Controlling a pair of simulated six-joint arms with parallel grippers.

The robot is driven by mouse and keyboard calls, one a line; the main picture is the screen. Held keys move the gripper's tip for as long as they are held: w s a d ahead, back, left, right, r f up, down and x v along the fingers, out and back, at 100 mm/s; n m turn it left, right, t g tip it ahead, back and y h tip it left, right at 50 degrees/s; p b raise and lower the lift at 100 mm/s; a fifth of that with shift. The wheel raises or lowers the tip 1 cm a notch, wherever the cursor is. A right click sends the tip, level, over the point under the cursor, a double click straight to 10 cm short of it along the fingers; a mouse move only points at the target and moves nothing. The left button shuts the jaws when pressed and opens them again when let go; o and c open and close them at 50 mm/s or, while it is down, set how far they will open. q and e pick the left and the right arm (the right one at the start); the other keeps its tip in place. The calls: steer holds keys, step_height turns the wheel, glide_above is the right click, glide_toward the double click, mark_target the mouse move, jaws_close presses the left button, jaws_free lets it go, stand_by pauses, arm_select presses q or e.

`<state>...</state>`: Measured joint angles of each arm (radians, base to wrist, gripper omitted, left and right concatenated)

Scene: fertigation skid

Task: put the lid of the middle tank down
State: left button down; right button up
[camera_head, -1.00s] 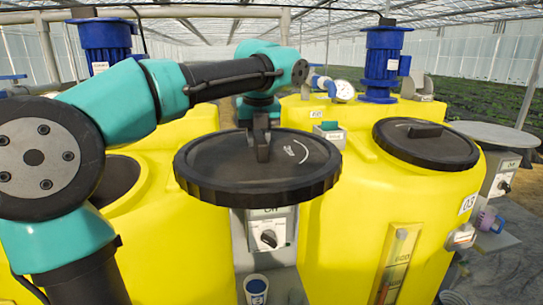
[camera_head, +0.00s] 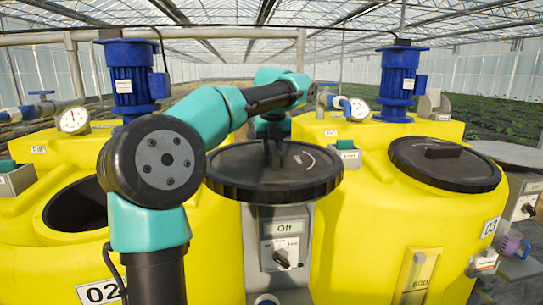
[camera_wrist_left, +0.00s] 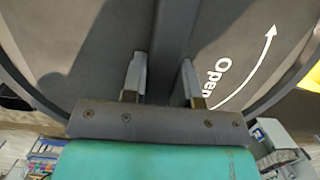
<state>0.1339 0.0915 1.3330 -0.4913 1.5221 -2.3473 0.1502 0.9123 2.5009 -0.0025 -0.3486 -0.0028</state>
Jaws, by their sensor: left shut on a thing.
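My left gripper (camera_head: 275,150) is shut on the grip bar of a round black lid (camera_head: 240,185). It holds the lid roughly level, in front of the gap between two yellow tanks. In the left wrist view the two fingers (camera_wrist_left: 162,82) stand either side of the lid's bar (camera_wrist_left: 173,35), beside a white "Open" arrow. The yellow tank marked 02 (camera_head: 30,245) has an uncovered dark round opening (camera_head: 80,208), left of the held lid and partly behind my arm. My right gripper is not in view.
Tank 03 (camera_head: 350,235) on the right has its own black lid (camera_head: 470,172) on. A control box (camera_head: 285,250) reading "Off" stands below the held lid. Blue motors (camera_head: 133,80) and (camera_head: 398,80) and a gauge (camera_head: 73,120) rise behind.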

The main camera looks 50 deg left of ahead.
arm_select(q)
steer(key=shift+w+a+f, duration=0.1)
steer(key=shift+w+a, duration=0.75)
steer(key=shift+a, duration=0.2)
steer(key=shift+w+a+f, duration=0.1)
steer(key=shift+w+a, duration=0.75)
steer(key=shift+a, duration=0.15)
steer(key=shift+w+a, duration=0.15)
steer(key=shift+a, duration=0.05)
steer(key=shift+w+f, duration=0.1)
steer(key=shift+f, duration=1.7)
steer(key=shift+f, duration=0.15)
steer(key=c, duration=0.9)
jaws_free()
steer(key=r, duration=0.4)
steer(key=s+d+r, duration=0.1)
steer(key=r, duration=0.3)
steer(key=d+r, duration=0.1)
steer(key=r, duration=0.3)
steer(key=shift+s, duration=0.2)
